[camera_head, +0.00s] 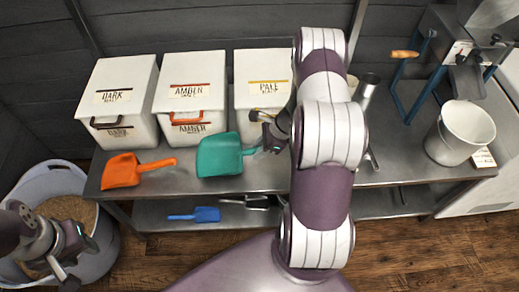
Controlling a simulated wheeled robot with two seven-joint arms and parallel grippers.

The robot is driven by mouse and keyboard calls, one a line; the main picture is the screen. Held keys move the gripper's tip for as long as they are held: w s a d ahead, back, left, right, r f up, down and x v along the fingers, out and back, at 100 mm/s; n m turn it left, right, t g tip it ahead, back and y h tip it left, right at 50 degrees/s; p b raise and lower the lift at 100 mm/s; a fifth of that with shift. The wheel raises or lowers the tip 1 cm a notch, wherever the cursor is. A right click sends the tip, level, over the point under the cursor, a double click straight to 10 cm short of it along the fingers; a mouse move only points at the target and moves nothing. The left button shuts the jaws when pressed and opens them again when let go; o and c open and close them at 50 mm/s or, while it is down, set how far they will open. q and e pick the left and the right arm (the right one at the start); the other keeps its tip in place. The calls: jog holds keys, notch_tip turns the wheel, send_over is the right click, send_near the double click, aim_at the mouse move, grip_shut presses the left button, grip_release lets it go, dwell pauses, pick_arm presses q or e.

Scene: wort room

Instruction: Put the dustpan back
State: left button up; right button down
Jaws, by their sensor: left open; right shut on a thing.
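The teal scoop-shaped dustpan (220,156) is at the front of the steel table, below the amber and pale bins. Its handle points right. My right gripper (265,142) is shut at the end of that handle, partly hidden by my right arm. I cannot tell whether the pan touches the tabletop. My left gripper (74,262) is open and empty at the lower left, over the grey tub (98,258).
An orange scoop (122,171) lies at the table's left front. White bins labelled dark (116,80), amber (188,75) and pale (260,70) stand behind. A blue scoop (195,214) lies on the lower shelf (160,214). A white bucket (457,135) and blue-framed mill (418,82) stand right.

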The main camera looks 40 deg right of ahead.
jog(key=shift+f+b, duration=2.65)
jog(key=shift+f, duration=0.55)
jog(key=shift+r, duration=0.1)
jog(key=c, duration=0.8)
grip_release()
jog(key=p+v, duration=0.3)
jog(key=v, duration=0.9)
jog(key=shift+r, duration=0.3)
jog(key=shift+d, duration=0.1)
